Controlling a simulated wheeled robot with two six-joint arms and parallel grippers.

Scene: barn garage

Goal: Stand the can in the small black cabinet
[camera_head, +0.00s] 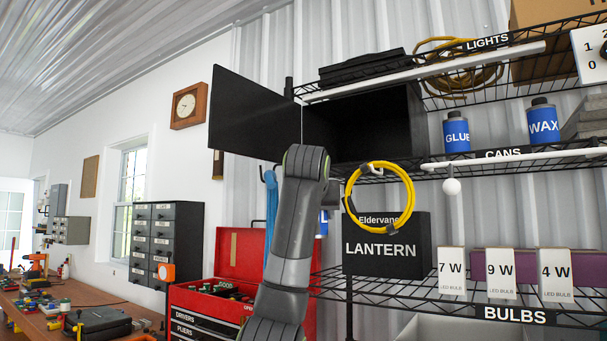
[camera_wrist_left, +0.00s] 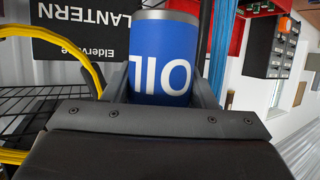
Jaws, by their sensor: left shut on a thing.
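The small black cabinet (camera_head: 362,122) stands on the CANS shelf of the wire rack in the head view. Its door (camera_head: 252,112) is swung open to the left, and its dark inside looks empty where visible. In the left wrist view my left gripper (camera_wrist_left: 160,82) is shut on the blue OIL can (camera_wrist_left: 162,58), with a finger on each side. My right gripper is not in view.
GLUE (camera_head: 456,133) and WAX (camera_head: 542,123) cans stand right of the cabinet. A yellow cable loop (camera_head: 410,208) hangs before the LANTERN box (camera_head: 385,262), close to my arm. A blue rope (camera_head: 270,200) hangs to its left. A red toolbox (camera_head: 240,255) stands below.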

